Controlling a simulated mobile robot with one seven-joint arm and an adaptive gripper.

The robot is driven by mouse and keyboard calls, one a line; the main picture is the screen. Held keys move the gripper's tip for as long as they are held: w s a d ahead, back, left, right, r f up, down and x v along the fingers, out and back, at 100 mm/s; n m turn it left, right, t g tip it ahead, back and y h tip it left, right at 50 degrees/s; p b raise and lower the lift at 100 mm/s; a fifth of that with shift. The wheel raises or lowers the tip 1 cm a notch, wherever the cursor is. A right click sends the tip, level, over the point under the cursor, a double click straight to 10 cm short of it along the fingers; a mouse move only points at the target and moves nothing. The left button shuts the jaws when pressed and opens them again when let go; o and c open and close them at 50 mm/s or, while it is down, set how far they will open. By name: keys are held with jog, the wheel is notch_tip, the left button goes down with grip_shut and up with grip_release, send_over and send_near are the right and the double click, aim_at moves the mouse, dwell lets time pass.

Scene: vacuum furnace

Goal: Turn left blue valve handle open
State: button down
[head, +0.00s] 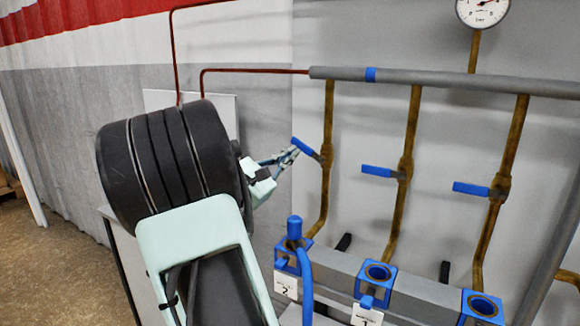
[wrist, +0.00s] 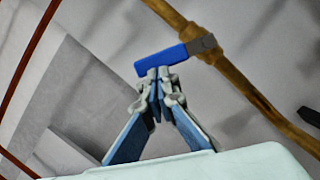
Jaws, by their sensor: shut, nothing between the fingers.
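The left blue valve handle (head: 307,148) sits on the leftmost brass pipe (head: 326,185) and slants up to the left, unlike the other two handles. In the wrist view the blue handle (wrist: 162,62) lies just beyond my fingertips, with its metal stem at the right. My gripper (head: 291,153) is shut and empty, its tips at or very near the handle's underside. In the wrist view my gripper (wrist: 158,76) has its fingertips together below the handle. I cannot tell whether they touch it.
The middle blue handle (head: 378,171) and the right blue handle (head: 471,189) lie nearly level on their pipes. A grey header pipe (head: 440,81) runs above, with a gauge (head: 482,10). Blue fittings (head: 378,274) and a blue hose (head: 306,280) stand below. A red pipe (head: 250,70) runs at the left.

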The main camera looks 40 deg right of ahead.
jog(key=m+b, duration=0.1)
jog(key=m, duration=0.1)
jog(key=r+m+g+b, duration=0.1)
jog(key=s+r+m+b, duration=0.1)
jog(key=m, duration=0.1)
jog(key=shift+d+r+m, duration=0.2)
jog(key=shift+r+m, duration=0.05)
jog(key=shift+m, duration=0.05)
jog(key=m+b, duration=0.1)
jog(key=s+r+m+y+b, duration=0.1)
jog(key=m, duration=0.1)
jog(key=s+r+m+g+b, duration=0.1)
jog(key=m, duration=0.1)
jog(key=shift+d+r+y, duration=0.2)
jog(key=shift+d+y, duration=0.05)
jog(key=shift+y, duration=0.05)
jog(key=shift+a, duration=0.1)
